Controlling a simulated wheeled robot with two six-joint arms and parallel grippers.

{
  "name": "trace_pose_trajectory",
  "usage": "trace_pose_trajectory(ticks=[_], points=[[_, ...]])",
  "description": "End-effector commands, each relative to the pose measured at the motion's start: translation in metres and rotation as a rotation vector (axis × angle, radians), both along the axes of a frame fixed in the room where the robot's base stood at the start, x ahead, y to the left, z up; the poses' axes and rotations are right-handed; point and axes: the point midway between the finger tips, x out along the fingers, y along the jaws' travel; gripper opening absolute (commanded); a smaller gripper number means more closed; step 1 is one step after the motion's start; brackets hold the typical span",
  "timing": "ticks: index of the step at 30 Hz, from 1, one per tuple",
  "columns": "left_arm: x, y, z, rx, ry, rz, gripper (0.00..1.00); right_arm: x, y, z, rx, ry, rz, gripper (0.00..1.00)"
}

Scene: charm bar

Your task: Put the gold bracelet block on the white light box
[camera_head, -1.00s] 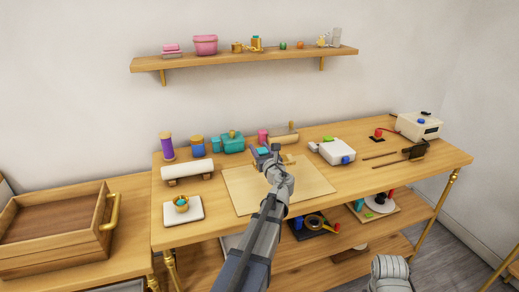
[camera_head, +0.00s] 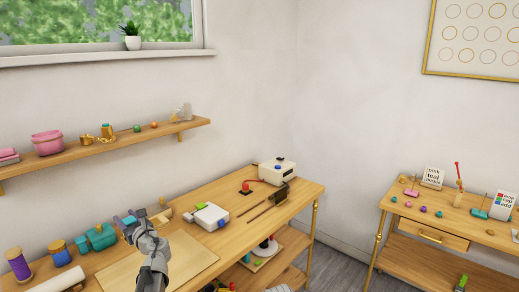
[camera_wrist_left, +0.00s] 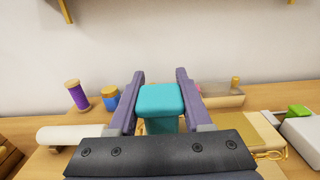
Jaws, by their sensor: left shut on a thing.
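My left gripper (camera_head: 134,220) is raised over the back of the workbench and shut on a teal block. The teal block (camera_wrist_left: 160,98) sits between the two fingers in the left wrist view. No gold bracelet block is clearly visible; a small gold chain (camera_wrist_left: 270,154) lies on the bench at the right of the wrist view. A white box (camera_head: 208,216) with a green and a blue part stands on the bench to the right of the gripper. Another white box (camera_head: 278,171) stands at the far right corner. I cannot tell which is the light box. My right gripper is not seen.
A tan mat (camera_head: 178,262) lies on the bench front. A wall shelf (camera_head: 120,142) holds small items. A side table (camera_head: 445,222) stands at the right.

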Motion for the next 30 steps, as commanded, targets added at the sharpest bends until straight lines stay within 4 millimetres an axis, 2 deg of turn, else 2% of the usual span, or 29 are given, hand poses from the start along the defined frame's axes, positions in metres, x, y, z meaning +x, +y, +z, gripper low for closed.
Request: trace_pose_trajectory(ticks=[11, 23, 30], points=[[0.000, 0.000, -0.006, 0.000, 0.000, 0.000, 0.00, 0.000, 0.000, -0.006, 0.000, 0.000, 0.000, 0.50], [0.000, 0.000, -0.060, 0.000, 0.000, 0.000, 0.00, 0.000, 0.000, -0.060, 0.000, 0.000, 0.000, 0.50], [0.000, 0.000, -0.064, -0.001, -0.001, 0.000, 0.00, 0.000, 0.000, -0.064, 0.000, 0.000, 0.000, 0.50]])
